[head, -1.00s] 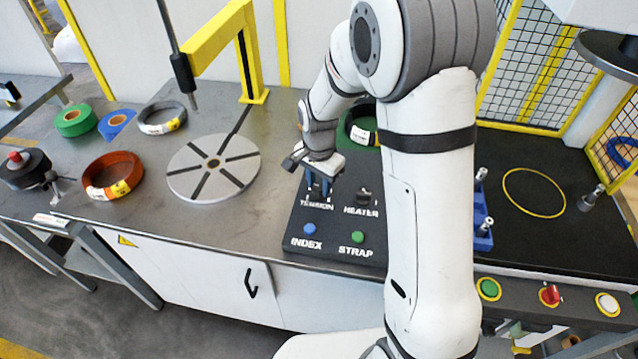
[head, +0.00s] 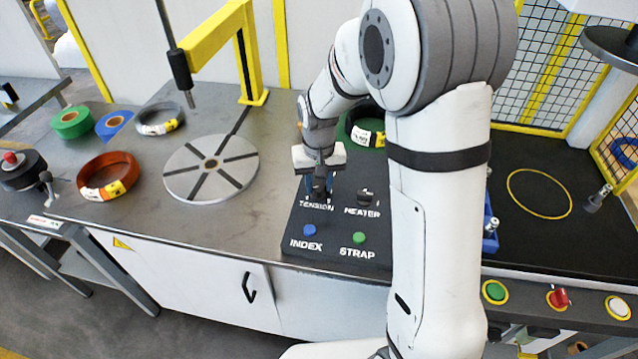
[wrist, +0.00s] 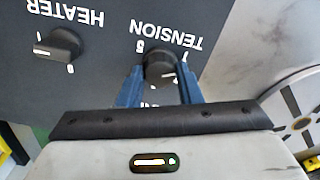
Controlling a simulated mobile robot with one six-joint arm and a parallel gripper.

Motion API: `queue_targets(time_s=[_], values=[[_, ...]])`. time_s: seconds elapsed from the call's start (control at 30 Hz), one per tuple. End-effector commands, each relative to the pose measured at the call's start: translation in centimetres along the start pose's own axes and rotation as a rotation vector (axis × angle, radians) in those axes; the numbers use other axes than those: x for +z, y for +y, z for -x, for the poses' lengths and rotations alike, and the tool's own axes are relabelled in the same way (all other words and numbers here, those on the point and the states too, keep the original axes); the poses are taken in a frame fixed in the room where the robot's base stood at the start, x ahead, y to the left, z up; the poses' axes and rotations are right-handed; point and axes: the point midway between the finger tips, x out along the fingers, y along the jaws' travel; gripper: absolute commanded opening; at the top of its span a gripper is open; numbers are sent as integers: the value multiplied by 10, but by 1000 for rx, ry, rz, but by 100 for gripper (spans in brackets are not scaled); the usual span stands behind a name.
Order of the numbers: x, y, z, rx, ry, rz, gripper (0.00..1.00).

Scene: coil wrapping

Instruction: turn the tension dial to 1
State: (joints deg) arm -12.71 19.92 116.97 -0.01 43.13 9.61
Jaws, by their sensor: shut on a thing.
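The black tension dial (wrist: 160,66) stands on the dark control panel (wrist: 105,70), under the upside-down word TENSION in the wrist view. My gripper (wrist: 161,76) has its blue fingers on both sides of the dial and is shut on it. A pale pointer mark shows on the dial, but which number it points at is too small to tell. In the head view my gripper (head: 319,188) comes down over the panel just above the TENSION label, and its fingers mostly hide the dial.
The heater knob (wrist: 60,46) sits beside the dial. A blue INDEX button (head: 309,230) and a green STRAP button (head: 359,238) are at the panel's front. A round turntable (head: 211,167) lies left of the panel. A dark coil (head: 366,128) lies behind it.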

Motion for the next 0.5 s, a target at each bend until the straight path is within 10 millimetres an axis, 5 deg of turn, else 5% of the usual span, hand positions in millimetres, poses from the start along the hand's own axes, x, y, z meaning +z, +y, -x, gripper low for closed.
queue_targets(time_s=[0.5], values=[[0,0,1,-1,2,78,9]])
